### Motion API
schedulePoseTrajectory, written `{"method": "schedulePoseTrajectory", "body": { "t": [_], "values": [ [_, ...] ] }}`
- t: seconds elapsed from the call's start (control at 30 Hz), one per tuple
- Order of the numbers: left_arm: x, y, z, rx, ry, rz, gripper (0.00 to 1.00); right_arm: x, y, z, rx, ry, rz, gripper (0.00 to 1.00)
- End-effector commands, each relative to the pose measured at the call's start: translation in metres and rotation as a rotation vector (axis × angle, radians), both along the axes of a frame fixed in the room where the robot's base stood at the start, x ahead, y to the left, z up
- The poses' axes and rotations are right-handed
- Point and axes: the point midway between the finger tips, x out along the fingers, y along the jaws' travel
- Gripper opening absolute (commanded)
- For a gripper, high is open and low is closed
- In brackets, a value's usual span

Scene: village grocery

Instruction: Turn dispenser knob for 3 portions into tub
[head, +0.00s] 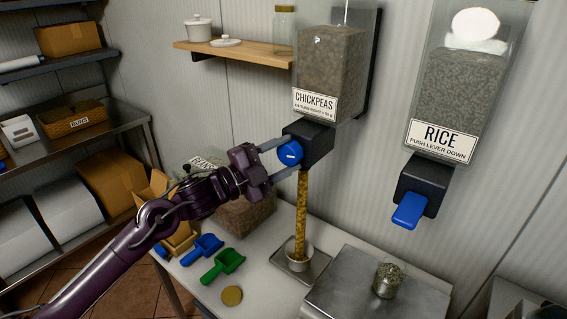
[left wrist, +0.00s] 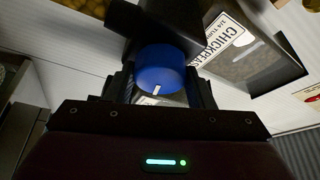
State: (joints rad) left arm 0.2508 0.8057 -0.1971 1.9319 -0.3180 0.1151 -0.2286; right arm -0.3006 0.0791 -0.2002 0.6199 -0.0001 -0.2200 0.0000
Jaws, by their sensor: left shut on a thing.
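The chickpeas dispenser (head: 331,70) hangs on the wall, with a black outlet block and a blue round knob (head: 290,152). My left gripper (head: 283,155) is shut on the knob, a finger on each side. In the left wrist view the knob (left wrist: 160,75) sits between the fingers, its white mark pointing toward the palm. The fill level in the tub is hard to tell. My right gripper is not in view.
A rice dispenser (head: 457,90) with a blue lever (head: 409,211) hangs at the right. A glass jar (head: 387,280) stands on a metal box (head: 345,296). Blue (head: 203,249) and green (head: 222,265) scoops and a round lid (head: 232,295) lie on the counter. A wooden shelf (head: 240,52) is above.

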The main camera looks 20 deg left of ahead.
Motion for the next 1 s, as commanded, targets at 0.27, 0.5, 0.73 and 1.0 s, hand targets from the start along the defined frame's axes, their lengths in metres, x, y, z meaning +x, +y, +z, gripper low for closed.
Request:
{"method": "schedulePoseTrajectory", "body": {
  "t": [0.27,0.5,0.73,1.0],
  "values": [
    [0.0,0.0,0.0,0.157,-0.058,0.0,0.26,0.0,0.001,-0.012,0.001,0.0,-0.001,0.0],
    [0.0,-0.001,0.0,0.22,-0.08,-0.002,0.26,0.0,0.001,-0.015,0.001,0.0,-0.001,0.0],
    [0.0,-0.001,0.0,0.235,-0.084,-0.001,0.26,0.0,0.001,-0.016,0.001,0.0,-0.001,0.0],
    [0.0,-0.001,0.0,0.234,-0.083,-0.002,0.26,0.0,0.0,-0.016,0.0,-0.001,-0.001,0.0]
  ]
}}
